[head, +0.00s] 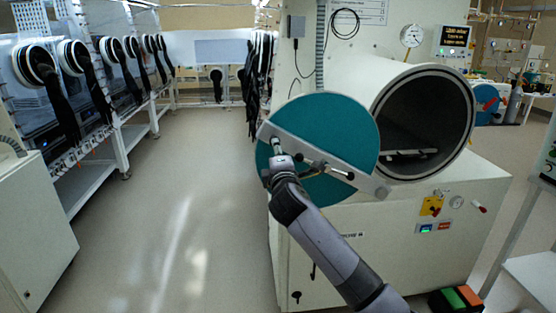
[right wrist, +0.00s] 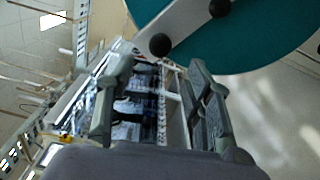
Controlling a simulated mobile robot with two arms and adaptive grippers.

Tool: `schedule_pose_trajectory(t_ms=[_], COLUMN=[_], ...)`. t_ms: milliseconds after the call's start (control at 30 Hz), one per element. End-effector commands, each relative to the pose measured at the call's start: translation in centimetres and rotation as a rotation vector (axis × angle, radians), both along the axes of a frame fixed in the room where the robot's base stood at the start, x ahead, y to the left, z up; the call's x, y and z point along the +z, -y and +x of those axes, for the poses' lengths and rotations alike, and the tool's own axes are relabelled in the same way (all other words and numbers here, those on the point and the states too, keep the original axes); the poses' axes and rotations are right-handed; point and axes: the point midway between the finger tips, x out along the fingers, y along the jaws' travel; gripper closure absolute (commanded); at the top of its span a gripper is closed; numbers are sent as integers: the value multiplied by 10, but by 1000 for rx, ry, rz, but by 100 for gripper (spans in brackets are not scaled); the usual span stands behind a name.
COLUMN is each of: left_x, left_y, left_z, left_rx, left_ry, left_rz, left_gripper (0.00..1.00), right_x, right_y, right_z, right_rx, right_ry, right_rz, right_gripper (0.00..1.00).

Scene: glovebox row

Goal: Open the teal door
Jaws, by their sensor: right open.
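The round teal door (head: 335,115) stands swung open to the left of the cylindrical chamber (head: 425,120), whose dark mouth is uncovered. A pale bar (head: 310,150) crosses the door, with a handle with black knobs (head: 345,174) in front of it. My right gripper (head: 275,150) is in front of the door's left part, near the bar's end. In the right wrist view its fingers (right wrist: 160,68) are apart with nothing seen held between them. The teal door (right wrist: 245,35) shows beyond the fingertips there, with a black knob (right wrist: 160,44). Contact cannot be told. My left gripper is out of view.
A white cabinet (head: 400,240) stands under the chamber, with a yellow switch plate (head: 431,206). A tray (head: 410,153) lies inside the chamber. Gloveboxes with black gloves (head: 60,100) line the left side. The aisle floor (head: 180,190) is clear. A box with green and orange tops (head: 455,298) is at lower right.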

Motion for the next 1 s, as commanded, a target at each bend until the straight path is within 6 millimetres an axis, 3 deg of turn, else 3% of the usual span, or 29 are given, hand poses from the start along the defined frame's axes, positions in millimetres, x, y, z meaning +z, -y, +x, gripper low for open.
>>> schedule_pose_trajectory(t_ms=[233, 567, 667, 767, 867, 1000], left_x=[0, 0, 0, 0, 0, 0], left_y=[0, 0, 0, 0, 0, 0], left_z=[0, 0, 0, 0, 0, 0], left_rx=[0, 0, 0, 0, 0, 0], left_ry=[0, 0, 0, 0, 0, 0], left_rz=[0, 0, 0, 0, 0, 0], left_gripper=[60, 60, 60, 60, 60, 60], right_x=[0, 0, -11, -48, -113, -218], right_y=[0, 1, 2, 8, 19, 37], right_z=[-18, -20, -19, -16, -16, -31], right_rx=[1, 0, -1, -5, -15, -46], right_ry=[0, -1, -18, -76, -175, -333], right_rz=[1, 0, 10, 47, 119, 244], right_gripper=[53, 53, 53, 53, 53, 53])
